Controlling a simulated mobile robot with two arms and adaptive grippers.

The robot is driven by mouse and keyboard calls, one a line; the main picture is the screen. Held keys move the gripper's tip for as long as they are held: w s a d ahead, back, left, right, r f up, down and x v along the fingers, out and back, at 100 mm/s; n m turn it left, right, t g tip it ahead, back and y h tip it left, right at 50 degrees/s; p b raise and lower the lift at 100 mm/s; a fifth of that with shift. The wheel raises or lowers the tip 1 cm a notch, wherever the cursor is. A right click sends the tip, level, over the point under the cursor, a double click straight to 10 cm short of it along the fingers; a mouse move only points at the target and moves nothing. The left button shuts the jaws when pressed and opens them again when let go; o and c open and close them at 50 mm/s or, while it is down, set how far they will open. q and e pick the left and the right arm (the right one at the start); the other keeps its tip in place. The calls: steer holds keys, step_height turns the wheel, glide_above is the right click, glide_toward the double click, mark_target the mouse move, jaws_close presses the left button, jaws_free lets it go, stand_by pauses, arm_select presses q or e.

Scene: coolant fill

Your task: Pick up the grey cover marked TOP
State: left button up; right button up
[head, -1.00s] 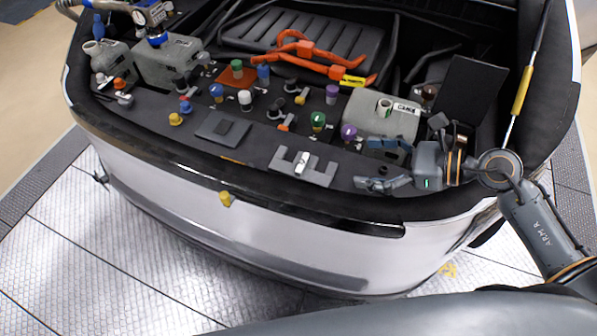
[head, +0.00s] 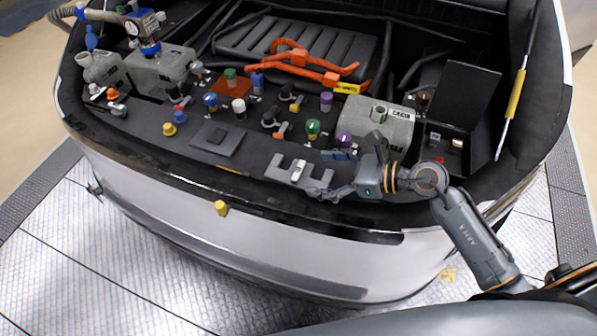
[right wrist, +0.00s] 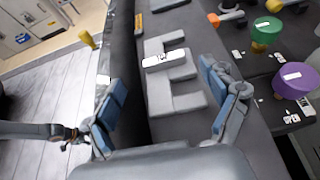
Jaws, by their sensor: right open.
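The grey cover (head: 284,173) is a flat, notched plate with a white label on its middle. It lies on the dark front ledge of the vehicle bay. It also shows in the right wrist view (right wrist: 172,92), where the label's print is too small to read. My right gripper (head: 331,174) is open and empty, just right of the cover in the head view. In the right wrist view, its blue-padded fingers (right wrist: 165,108) are spread on both sides of the cover's near end, apart from it. My left gripper is not in view.
A grey tank (head: 372,122) and purple cap (head: 344,138) stand close behind the right gripper. A green cap (head: 313,128) is behind the cover. A flat dark plate (head: 216,139) lies to its left. An open black box (head: 455,140) is at right.

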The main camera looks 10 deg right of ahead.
mark_target(302, 171)
steer(key=p+x, duration=0.1)
steer(key=x, duration=0.4)
steer(key=shift+w+d, duration=0.15)
steer(key=shift+w, duration=0.05)
steer(key=shift+d, duration=0.1)
steer(key=c, duration=1.2)
